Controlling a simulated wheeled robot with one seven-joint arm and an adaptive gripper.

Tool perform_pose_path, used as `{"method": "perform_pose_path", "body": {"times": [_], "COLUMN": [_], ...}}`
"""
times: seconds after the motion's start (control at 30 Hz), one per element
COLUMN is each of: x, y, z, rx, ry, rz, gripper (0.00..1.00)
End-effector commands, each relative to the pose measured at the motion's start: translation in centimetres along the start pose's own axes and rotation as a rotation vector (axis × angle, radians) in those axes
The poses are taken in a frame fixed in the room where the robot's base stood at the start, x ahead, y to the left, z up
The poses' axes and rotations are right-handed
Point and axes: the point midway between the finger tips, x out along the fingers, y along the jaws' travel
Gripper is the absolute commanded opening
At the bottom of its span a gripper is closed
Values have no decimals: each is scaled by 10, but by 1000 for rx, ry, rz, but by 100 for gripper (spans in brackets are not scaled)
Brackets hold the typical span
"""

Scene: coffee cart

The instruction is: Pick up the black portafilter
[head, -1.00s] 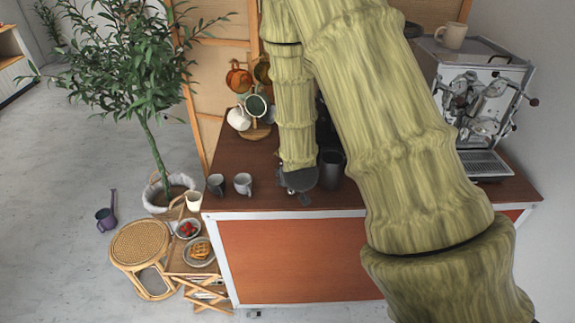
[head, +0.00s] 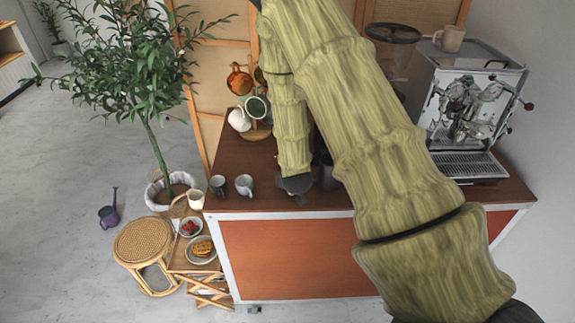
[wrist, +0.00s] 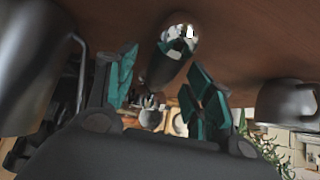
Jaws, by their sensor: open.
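A shiny metal piece (wrist: 180,38) with a dark handle-like part (wrist: 160,68) lies on the brown counter (wrist: 245,50) in the wrist view; it looks like the portafilter. It shows beyond and between the two teal finger pads of my gripper (wrist: 163,88). The fingers are apart with nothing clearly held. I cannot tell how far the handle reaches between them. In the head view, my gripper (head: 296,190) is low over the counter near its front edge, and my arm hides the portafilter.
Two mugs (head: 244,185) (head: 217,185) stand left of my gripper. A dark canister (head: 326,172) stands close on its right, partly hidden. A mug tree (head: 257,131) is behind. The espresso machine (head: 470,110) stands at the right. A grey mug (wrist: 284,101) is near in the wrist view.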

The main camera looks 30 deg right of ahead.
Motion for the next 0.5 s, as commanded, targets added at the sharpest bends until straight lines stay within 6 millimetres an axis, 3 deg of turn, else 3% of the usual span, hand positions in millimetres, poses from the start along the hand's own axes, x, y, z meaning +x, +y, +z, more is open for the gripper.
{"method": "perform_pose_path", "body": {"times": [0.37, 0.5], "x": [6, 6], "y": [0, 0], "z": [0, 0], "rx": [0, 0], "ry": [1, 0], "rz": [0, 0], "gripper": [53, 31]}}
